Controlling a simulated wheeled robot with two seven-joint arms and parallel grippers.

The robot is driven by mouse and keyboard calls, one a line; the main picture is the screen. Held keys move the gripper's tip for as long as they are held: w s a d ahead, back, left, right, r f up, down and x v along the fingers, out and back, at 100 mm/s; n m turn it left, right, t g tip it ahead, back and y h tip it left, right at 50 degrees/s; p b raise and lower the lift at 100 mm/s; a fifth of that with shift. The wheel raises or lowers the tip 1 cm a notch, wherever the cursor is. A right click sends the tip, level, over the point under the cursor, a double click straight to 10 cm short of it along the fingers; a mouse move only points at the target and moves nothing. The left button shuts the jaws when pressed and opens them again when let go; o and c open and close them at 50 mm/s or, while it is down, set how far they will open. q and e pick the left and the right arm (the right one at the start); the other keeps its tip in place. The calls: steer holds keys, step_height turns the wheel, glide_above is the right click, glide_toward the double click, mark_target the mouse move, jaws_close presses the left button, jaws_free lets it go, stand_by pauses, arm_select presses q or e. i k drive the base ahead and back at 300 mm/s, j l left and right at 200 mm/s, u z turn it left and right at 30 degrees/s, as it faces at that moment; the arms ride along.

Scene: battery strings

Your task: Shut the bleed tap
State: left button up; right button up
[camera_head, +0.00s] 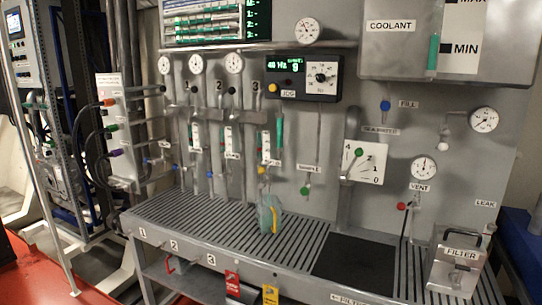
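No tap in the camera_head view carries a label I can clearly read as bleed. A small tap with a yellow top (262,170) sits on the panel above a greenish jug (265,215). A green knob (304,190) hangs under a small label (311,167) too small to read surely. A red knob (401,206) sits near the VENT label (420,188). A blue knob (385,105) is beside the FILL label. I cannot tell whether any of these is open or shut. Neither of my grippers is in view.
The jug stands on a slatted grey bench (215,220) with a dark plate (353,262) set in it. A metal FILTER box (457,259) stands at right. Gauges, the JOG display box (304,78) and the COOLANT tank (400,50) are above. Red and yellow tags hang on the front edge.

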mark_target(262, 171)
steer(key=j+z, duration=0.15)
steer(key=z, duration=0.2)
steer(key=j+z, duration=0.2)
steer(key=z, duration=0.15)
steer(key=j+z, duration=0.2)
steer(key=z, duration=0.15)
steer(key=j+z, duration=0.15)
steer(key=j, duration=0.25)
steer(key=k+j+z, duration=0.1)
steer(key=j, duration=0.35)
steer(key=k+j+z, duration=0.15)
steer(key=j, duration=0.25)
steer(key=j+z, duration=0.1)
steer(key=j, duration=0.3)
steer(key=k+j+z, duration=0.15)
steer(key=j, duration=0.25)
steer(key=k+j+z, duration=0.15)
steer(key=j, duration=0.2)
